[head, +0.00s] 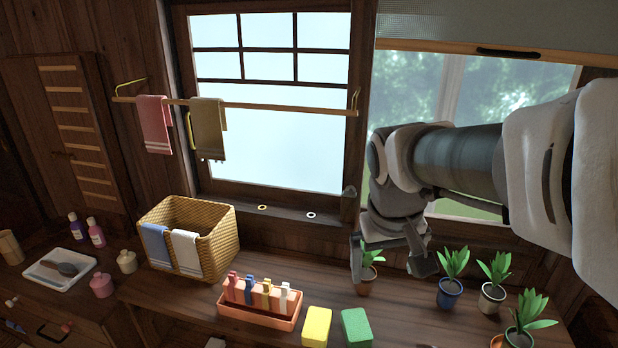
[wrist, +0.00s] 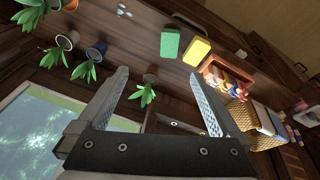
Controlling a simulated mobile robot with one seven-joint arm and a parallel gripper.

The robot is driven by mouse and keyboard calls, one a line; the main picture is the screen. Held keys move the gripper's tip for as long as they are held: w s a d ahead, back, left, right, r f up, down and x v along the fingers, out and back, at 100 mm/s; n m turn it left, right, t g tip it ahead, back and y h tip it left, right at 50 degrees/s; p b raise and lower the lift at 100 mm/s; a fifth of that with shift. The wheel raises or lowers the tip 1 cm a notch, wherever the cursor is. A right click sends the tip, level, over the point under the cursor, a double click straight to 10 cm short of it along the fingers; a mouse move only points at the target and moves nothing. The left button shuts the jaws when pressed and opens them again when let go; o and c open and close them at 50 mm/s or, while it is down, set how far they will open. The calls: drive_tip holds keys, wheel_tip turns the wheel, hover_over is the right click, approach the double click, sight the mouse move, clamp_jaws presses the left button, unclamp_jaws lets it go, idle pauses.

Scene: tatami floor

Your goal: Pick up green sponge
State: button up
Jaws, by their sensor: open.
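The green sponge (head: 356,327) lies on the wooden counter, just right of a yellow sponge (head: 316,327) in the head view. It also shows in the wrist view (wrist: 170,43), upper middle, beyond my fingertips. My gripper (head: 393,277) is open and empty. It hangs above the back of the counter, behind the green sponge and apart from it. In the wrist view the two fingers (wrist: 160,78) are spread wide, with a small potted plant (wrist: 147,93) showing between them. Nothing covers the green sponge in the wrist view.
Several potted plants (head: 451,290) stand to the right on the counter. An orange holder (head: 258,318) with upright colored items stands left of the sponges. A wicker basket (head: 215,250) with towels is farther left. A window (head: 268,150) and towel rail (head: 260,106) are behind.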

drive_tip(key=w+f+g+y+b, duration=0.1)
drive_tip(key=w+f+g+b, duration=0.15)
drive_tip(key=w+f, duration=0.75)
drive_tip(key=b, duration=0.2)
approach(357, 324)
wheel_tip(357, 324, down, 5)
drive_tip(key=shift+a+f, duration=0.1)
wheel_tip(357, 324, down, 5)
drive_tip(key=shift+w+f+b, duration=0.1)
drive_tip(key=shift+w+b, duration=0.05)
drive_tip(key=shift+b, duration=0.45)
drive_tip(key=c, duration=1.4)
drive_tip(key=shift+r+p, duration=0.7)
drive_tip(key=shift+r, duration=1.65)
drive_tip(key=s+d+r, duration=0.2)
drive_tip(key=d, duration=0.1)
drive_tip(key=s+d+r+p, duration=0.1)
drive_tip(key=s+d+r, duration=0.1)
drive_tip(key=d, duration=0.2)
drive_tip(key=s+d+r+p, duration=0.1)
drive_tip(key=s+d+r, duration=0.1)
drive_tip(key=d, duration=0.1)
drive_tip(key=shift+d+r, duration=0.2)
drive_tip(key=shift+r, duration=0.05)
